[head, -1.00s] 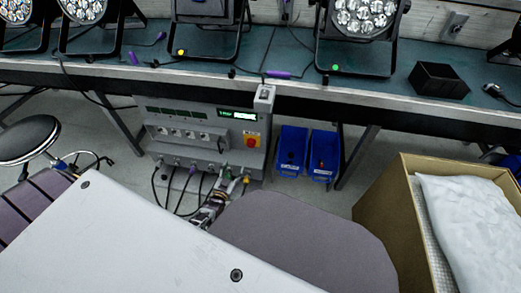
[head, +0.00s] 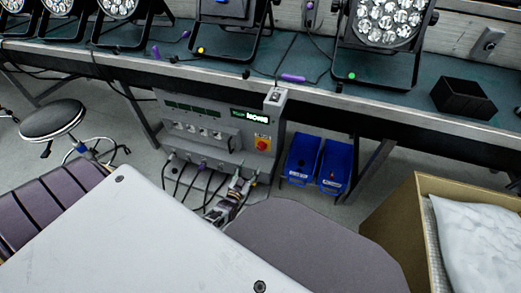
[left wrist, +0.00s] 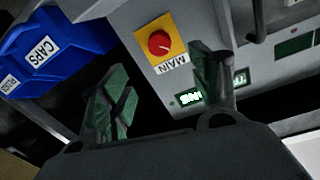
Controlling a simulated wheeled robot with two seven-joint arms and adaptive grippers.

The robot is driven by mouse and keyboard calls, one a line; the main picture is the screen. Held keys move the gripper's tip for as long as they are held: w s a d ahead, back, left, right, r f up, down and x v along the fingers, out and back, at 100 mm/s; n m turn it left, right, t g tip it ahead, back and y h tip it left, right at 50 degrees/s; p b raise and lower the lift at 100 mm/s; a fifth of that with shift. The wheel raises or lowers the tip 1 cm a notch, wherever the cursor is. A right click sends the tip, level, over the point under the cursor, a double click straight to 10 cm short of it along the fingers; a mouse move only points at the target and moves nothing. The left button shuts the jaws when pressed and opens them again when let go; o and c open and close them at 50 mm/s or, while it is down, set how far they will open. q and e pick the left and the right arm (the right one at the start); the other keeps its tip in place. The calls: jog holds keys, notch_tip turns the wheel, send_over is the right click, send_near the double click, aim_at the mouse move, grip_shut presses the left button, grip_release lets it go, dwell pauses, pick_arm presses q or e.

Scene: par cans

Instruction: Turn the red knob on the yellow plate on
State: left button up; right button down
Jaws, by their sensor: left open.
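The red knob (head: 262,144) sits on a small yellow plate (head: 263,136) at the right of a grey panel's front. In the left wrist view the round red knob (left wrist: 159,43) is close, on the yellow plate (left wrist: 177,32) marked MAIN. My left gripper (head: 238,186) is low in front of the panel, below and left of the knob in the head view. In the wrist view its two green-grey fingers (left wrist: 165,82) are spread apart and empty. The knob shows above the gap between them, with no finger touching it. My right gripper is not in view.
The grey panel (head: 190,145) stands under the bench (head: 310,92), with cables hanging at its lower front. Blue bins (head: 335,165) stand right of it. A cardboard box (head: 395,213) is at right, a stool (head: 52,120) at left. Several stage lights stand on the bench.

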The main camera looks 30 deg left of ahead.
aim_at(260, 148)
pick_arm(q)
jog(key=shift+w+a+f+b, duration=0.1)
jog(key=shift+w+a+b, duration=0.4)
jog(key=shift+w, duration=1.15)
jog(key=shift+w+a+r+b, duration=0.1)
jog(key=shift+w+b, duration=0.85)
jog(key=shift+w, duration=0.65)
jog(key=shift+w+a+f+b, duration=0.1)
jog(key=shift+w+a+b, duration=0.15)
jog(key=shift+w+b, duration=0.95)
jog(key=shift+w+a, duration=0.15)
jog(key=shift+w, duration=0.75)
jog(key=shift+w+a, duration=0.1)
jog(key=shift+w, duration=0.8)
jog(key=shift+w+a+b, duration=0.1)
jog(key=shift+w+b, duration=0.25)
jog(key=shift+w, duration=0.15)
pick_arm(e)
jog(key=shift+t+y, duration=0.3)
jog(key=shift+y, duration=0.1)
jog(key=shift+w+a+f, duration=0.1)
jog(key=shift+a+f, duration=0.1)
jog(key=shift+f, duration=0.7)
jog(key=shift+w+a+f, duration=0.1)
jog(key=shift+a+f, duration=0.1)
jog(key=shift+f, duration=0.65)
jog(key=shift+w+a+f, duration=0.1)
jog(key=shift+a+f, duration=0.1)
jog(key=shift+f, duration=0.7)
